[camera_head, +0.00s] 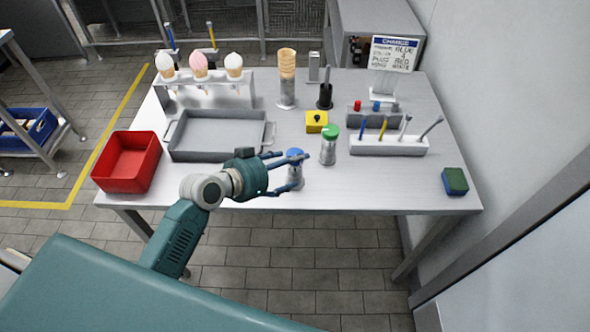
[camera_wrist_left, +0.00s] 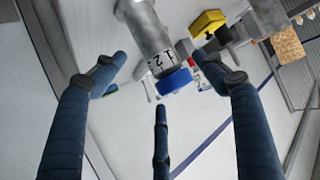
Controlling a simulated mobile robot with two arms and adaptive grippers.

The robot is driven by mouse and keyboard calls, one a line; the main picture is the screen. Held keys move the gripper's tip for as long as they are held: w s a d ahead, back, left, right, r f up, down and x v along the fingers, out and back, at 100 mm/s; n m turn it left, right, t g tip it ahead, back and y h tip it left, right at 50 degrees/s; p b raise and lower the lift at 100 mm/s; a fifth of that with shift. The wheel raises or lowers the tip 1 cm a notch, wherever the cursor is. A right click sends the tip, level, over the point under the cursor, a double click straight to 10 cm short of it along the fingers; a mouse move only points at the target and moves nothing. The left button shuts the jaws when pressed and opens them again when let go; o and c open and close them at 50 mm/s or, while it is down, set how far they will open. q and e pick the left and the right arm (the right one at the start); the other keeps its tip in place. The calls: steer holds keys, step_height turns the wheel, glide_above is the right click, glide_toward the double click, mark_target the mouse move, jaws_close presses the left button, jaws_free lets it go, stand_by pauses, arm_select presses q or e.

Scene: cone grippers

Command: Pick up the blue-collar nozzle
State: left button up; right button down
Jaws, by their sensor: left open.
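The blue-collar nozzle (camera_head: 295,173) stands upright near the front edge of the table. It is a grey metal cylinder with a blue top. My left gripper (camera_head: 303,170) reaches it from the left, with its dark fingers spread and partly covering it. In the left wrist view the blue-collar nozzle (camera_wrist_left: 150,35) shows its blue collar and number markings, between the tips of two fingers of the open left gripper (camera_wrist_left: 158,62). A third finger is below it. I cannot tell whether any finger touches it. My right gripper is not in view.
A green-topped nozzle (camera_head: 328,150) stands close by on the right. A grey tray (camera_head: 215,153) and a red bin (camera_head: 127,162) are to the left. Behind are a yellow block (camera_head: 317,122) and a cone stack (camera_head: 287,65). The front right of the table is mostly clear.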

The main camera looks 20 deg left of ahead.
arm_select(q)
steer(key=shift+p+x, duration=0.35)
steer(key=shift+x, duration=1.6)
steer(key=shift+a+r, duration=0.1)
steer(key=c, duration=1.5)
